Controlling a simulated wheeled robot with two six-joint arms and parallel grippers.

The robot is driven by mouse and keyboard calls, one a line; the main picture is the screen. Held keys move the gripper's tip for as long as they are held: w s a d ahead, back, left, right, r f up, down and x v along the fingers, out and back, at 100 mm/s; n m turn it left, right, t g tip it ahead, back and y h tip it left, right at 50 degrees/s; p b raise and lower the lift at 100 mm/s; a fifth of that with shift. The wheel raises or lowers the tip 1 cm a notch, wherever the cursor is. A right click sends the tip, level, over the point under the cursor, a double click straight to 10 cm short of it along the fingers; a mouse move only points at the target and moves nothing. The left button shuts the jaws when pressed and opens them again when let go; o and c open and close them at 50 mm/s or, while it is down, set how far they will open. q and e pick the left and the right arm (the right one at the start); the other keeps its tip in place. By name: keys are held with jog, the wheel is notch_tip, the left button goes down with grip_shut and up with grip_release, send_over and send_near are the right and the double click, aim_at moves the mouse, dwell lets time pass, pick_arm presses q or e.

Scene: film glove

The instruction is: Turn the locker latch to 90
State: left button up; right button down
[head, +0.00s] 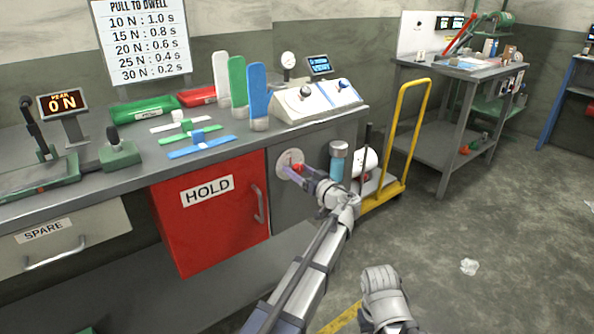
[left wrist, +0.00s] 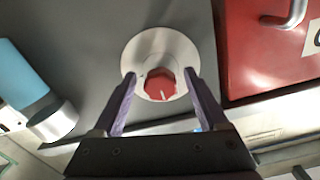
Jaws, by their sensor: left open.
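The locker latch is a red knob (head: 298,168) on a round pale plate (head: 287,157), set in a grey panel (head: 310,150) right of the red HOLD door. In the left wrist view the red knob (left wrist: 160,85) shows a small white mark on its face, and the plate (left wrist: 150,45) has scale marks too small to read. My left gripper (head: 290,172) is at the latch. In the left wrist view its open fingers (left wrist: 158,88) stand on either side of the knob. I cannot tell whether they touch it.
The red HOLD door (head: 212,215) has a vertical handle (head: 258,204). A blue bottle-like cylinder (head: 337,165) is just right of my gripper. A yellow-handled cart (head: 403,135) stands further right. The workbench top (head: 80,160) lies above, with several tools. Open floor is at right.

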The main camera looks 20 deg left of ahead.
pick_arm(q)
jog(key=shift+w+a, duration=0.2)
jog(key=shift+a, duration=0.05)
jog(key=shift+c, duration=0.3)
grip_shut()
